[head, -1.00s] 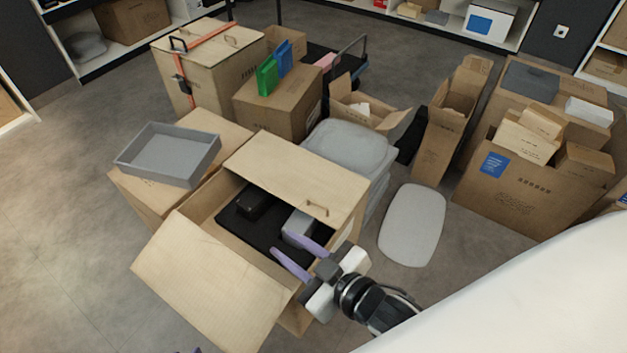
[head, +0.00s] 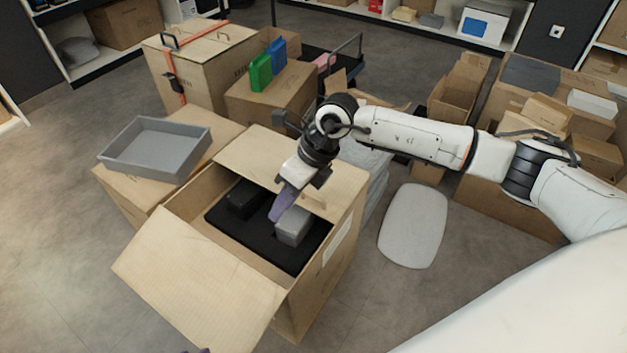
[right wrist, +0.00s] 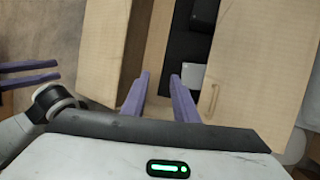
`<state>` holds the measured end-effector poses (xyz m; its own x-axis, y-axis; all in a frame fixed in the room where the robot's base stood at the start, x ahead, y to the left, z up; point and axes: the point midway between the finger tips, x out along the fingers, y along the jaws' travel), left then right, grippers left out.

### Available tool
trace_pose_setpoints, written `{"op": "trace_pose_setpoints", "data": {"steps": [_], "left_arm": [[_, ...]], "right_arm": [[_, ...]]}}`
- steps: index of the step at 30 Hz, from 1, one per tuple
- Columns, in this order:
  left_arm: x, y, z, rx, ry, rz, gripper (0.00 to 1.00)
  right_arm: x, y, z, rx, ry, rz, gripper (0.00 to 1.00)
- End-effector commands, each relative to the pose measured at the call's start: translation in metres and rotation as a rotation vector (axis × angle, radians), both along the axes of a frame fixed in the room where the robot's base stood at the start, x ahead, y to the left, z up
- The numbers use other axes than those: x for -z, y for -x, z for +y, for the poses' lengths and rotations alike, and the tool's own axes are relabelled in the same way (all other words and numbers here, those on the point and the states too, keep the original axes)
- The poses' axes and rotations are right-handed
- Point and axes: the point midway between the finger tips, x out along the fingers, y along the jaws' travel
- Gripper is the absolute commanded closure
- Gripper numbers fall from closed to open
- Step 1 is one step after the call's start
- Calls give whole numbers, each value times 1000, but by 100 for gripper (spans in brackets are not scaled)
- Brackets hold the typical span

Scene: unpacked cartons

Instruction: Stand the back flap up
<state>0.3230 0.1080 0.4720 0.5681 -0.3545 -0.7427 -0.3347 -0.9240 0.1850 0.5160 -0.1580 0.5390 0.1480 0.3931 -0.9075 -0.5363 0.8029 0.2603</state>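The back flap (head: 255,150) of the open carton (head: 318,285) lies nearly flat over the rear of the opening. A small handle shows on it in the right wrist view, where the flap (right wrist: 262,60) is at the right. My right gripper (head: 279,212) points down over the opening, in front of the flap's free edge. Its fingers (right wrist: 160,92) are apart with nothing between them; contact with the flap cannot be told. My left gripper (right wrist: 28,74) shows at the left edge of the right wrist view, fingers apart.
The front flap (head: 195,290) slopes outward toward me. Inside the carton are a black insert (head: 262,237), a grey block (head: 293,226) and a dark object (head: 245,198). A grey tray (head: 155,150) sits on a box at left.

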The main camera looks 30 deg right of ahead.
Motion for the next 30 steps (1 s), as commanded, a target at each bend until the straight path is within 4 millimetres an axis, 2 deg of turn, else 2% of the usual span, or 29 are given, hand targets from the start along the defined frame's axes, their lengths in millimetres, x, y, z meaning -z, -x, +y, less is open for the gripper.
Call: {"op": "trace_pose_setpoints", "data": {"steps": [1,3,6,9,14,20,30], "left_arm": [[2,0,-1,5,0,1,77],[3,0,-1,9,0,5,77],[3,0,-2,13,-1,8,77],[4,0,-3,15,0,10,77],[3,-1,-5,19,11,3,77],[1,-4,-12,27,39,-15,77],[-14,-9,-24,28,119,-71,77]], "right_arm": [[-1,-11,-22,10,73,-20,73],[-3,-20,-48,21,157,-37,73],[-7,-29,-72,35,233,-50,73],[-9,-32,-84,43,271,-56,73],[-3,-33,-86,45,280,-57,73],[13,-33,-85,44,277,-56,73],[41,-33,-85,44,276,-57,73]]}}
